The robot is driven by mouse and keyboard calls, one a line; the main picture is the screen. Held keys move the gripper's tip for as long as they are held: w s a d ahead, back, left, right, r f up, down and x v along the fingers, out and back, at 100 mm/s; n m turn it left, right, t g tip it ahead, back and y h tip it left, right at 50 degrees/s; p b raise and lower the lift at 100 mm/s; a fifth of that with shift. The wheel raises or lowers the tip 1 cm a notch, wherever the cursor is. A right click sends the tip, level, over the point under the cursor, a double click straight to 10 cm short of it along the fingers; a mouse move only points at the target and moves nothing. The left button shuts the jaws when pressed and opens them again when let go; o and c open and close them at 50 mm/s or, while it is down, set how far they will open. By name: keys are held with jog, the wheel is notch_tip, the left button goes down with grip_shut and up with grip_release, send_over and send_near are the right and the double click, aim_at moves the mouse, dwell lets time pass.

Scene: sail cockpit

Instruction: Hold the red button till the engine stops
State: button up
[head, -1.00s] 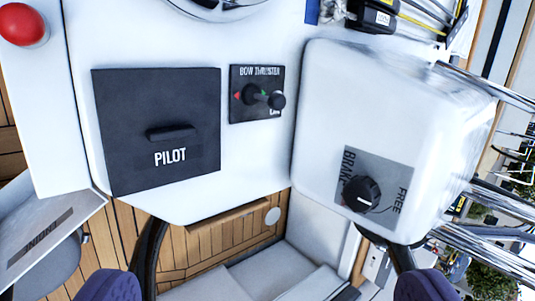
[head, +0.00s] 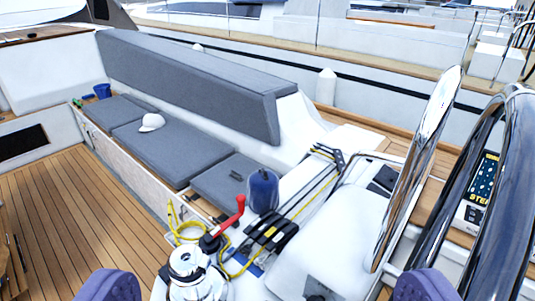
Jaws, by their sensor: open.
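The red button and the engine panel are not in the present head view. My gripper (head: 266,286) shows as two dark purple fingertips at the bottom left and bottom right edges, wide apart. It is open, and nothing is seen held between the fingers.
A chrome wheel rim (head: 500,190) stands close at right, before a panel marked "STE" (head: 482,190). Yellow rope (head: 182,228), black clutches (head: 272,232) and a blue cylinder (head: 263,190) lie ahead. A grey-cushioned bench (head: 165,142) holds a white cap (head: 151,122). Teak floor (head: 75,210) at left is clear.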

grip_shut()
dwell(1.6)
